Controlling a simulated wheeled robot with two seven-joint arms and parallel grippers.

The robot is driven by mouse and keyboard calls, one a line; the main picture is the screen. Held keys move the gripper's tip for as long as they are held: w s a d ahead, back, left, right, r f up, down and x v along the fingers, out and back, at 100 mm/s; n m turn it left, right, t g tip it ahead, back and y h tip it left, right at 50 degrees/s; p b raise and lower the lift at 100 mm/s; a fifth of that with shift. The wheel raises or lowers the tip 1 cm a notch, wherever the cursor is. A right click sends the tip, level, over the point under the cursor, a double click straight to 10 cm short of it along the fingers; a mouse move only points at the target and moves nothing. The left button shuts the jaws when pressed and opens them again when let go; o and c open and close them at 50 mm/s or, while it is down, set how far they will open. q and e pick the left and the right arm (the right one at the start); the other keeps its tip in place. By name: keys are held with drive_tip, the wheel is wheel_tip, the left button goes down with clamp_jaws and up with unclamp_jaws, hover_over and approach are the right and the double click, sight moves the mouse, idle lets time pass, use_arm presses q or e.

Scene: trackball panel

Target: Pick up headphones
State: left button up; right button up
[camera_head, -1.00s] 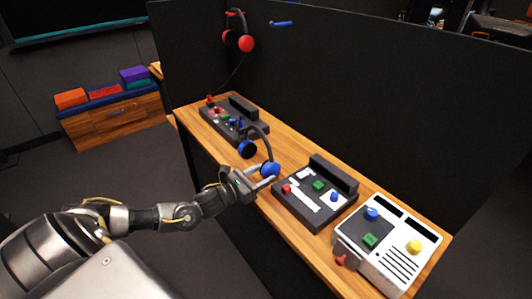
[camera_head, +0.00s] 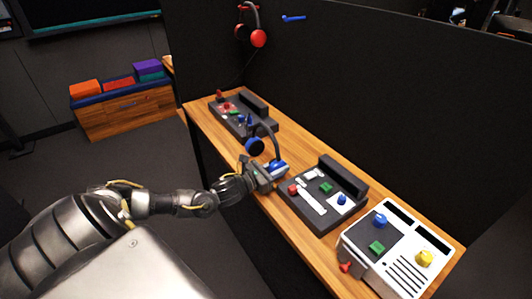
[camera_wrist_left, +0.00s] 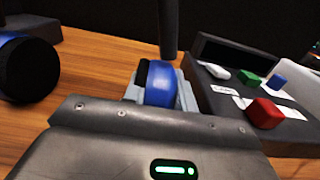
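The blue-and-black headphones (camera_head: 256,147) are at the desk between two control panels, with the dark band upright. In the left wrist view one blue cup (camera_wrist_left: 161,84) lies between my left fingers, and the other cup (camera_wrist_left: 27,68) is at the left. My left gripper (camera_head: 275,168) is around the near cup at desk height. The fingers come close to both sides of the cup; whether they press on it I cannot tell. Red headphones (camera_head: 258,38) hang on the dark partition. My right gripper is not in view.
The wooden desk (camera_head: 296,208) holds a dark panel (camera_head: 325,195) just right of the gripper, a white panel (camera_head: 405,250) in front and another dark panel (camera_head: 243,115) behind. An empty blue hook (camera_head: 293,17) is on the partition (camera_head: 370,90).

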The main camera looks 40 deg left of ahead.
sight(277, 161)
use_arm(q)
drive_tip(key=c, duration=0.5)
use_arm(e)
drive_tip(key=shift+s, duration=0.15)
use_arm(q)
drive_tip(key=shift+r, duration=0.15)
